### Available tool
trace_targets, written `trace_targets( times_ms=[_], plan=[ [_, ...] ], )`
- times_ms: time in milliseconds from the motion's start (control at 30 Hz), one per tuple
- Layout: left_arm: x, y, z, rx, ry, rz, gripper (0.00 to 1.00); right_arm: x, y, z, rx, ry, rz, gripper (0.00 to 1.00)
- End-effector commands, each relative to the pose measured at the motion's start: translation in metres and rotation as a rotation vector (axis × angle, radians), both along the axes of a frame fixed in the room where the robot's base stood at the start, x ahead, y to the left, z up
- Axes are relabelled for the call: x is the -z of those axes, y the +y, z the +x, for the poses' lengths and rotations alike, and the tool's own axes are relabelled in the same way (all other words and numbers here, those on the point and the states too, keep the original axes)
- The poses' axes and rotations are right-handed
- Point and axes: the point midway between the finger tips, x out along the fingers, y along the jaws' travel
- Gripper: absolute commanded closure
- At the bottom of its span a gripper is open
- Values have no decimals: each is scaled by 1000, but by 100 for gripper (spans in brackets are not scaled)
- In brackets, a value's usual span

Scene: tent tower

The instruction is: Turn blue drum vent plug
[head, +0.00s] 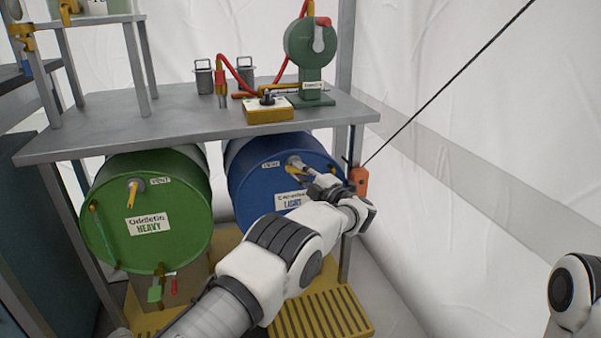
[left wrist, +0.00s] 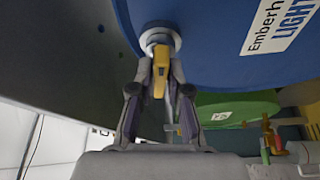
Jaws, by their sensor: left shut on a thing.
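The blue drum (head: 248,185) lies on its side under the grey shelf, its round end facing me. Its vent plug (head: 293,161) is near the top of that end, a pale round fitting with a yellow handle. My left gripper (head: 302,172) is at the plug, and my wrist hides part of the drum's right side. In the left wrist view, my left gripper (left wrist: 160,88) is shut with its fingers on both sides of the yellow handle of the vent plug (left wrist: 161,62). The blue drum (left wrist: 205,45) fills the top there. My right gripper is out of view.
A green drum (head: 110,205) with a similar yellow vent handle (head: 133,190) lies to the left. The grey shelf (head: 180,122) is close above both drums. An orange piece (head: 360,181) hangs by the right post. The white tent wall is at the right.

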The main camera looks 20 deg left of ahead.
Motion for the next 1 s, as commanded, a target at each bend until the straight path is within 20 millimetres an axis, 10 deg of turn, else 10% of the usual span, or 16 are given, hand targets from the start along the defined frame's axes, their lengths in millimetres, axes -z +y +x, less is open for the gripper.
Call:
trace_targets(
  times_ms=[167,267,667,1000],
  plan=[
    [-1,0,0,2,0,1,100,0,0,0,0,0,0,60],
    [-1,0,0,2,-1,1,62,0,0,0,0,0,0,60],
    [2,0,0,0,41,61,62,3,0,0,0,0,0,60],
    [0,5,-3,0,561,826,62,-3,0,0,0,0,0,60]
  ],
)
